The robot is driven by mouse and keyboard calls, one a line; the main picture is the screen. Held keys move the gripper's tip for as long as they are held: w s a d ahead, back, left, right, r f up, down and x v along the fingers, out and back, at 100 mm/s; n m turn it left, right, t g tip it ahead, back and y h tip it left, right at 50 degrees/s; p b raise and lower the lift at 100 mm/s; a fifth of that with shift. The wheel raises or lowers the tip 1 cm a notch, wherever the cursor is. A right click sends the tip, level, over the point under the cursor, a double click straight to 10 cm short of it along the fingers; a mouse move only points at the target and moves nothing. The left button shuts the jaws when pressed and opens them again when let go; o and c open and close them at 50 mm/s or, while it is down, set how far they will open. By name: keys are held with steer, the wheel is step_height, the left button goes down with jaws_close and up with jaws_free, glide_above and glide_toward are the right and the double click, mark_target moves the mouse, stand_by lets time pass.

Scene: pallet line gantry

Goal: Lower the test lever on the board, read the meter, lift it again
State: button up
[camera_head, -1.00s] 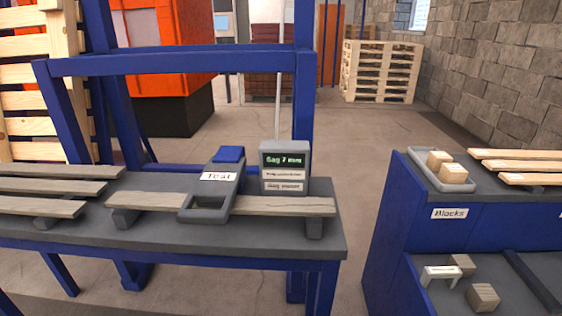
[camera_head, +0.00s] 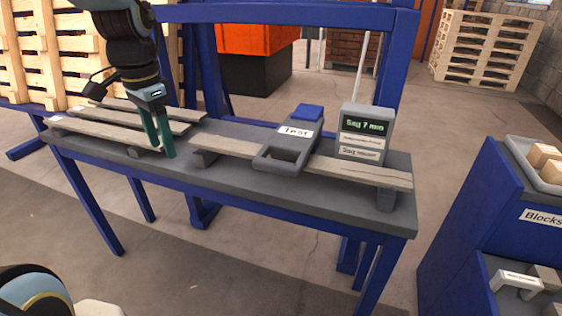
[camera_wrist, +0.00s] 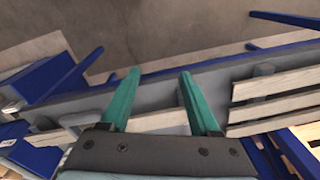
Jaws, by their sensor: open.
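The test lever (camera_head: 290,143) is a grey frame with a blue block and a "Test" label. It lies low across a wooden board (camera_head: 240,149) on the grey bench. The meter (camera_head: 365,134) stands upright just right of it, and its green display reads "Sag 7 mm". My gripper (camera_head: 161,155) is open and empty, its green fingers pointing down over the bench left of the lever, near the end of the slatted boards. In the wrist view the fingers (camera_wrist: 158,90) are spread apart over the bench edge, with nothing between them.
Grey slatted boards (camera_head: 100,129) lie at the bench's left end. Blue gantry posts (camera_head: 209,75) rise behind the bench. A blue stand with a "Blocks" tray (camera_head: 513,150) is at the right, across a floor gap. Pallets (camera_head: 484,50) stand far back.

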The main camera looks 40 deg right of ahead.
steer(key=s+d+r+m+b, duration=0.1)
steer(key=s+d+m, duration=0.25)
steer(key=d, duration=0.25)
steer(key=s+d+r+m, duration=0.1)
steer(key=s+d+m, duration=0.1)
steer(key=d+m, duration=0.4)
steer(key=m, duration=0.5)
glide_toward(276, 162)
steer(key=shift+g, duration=0.3)
steer(key=f, duration=0.9)
steer(key=shift+w+d, duration=0.1)
steer(key=shift+w, duration=0.15)
steer(key=shift+c, duration=0.4)
jaws_close()
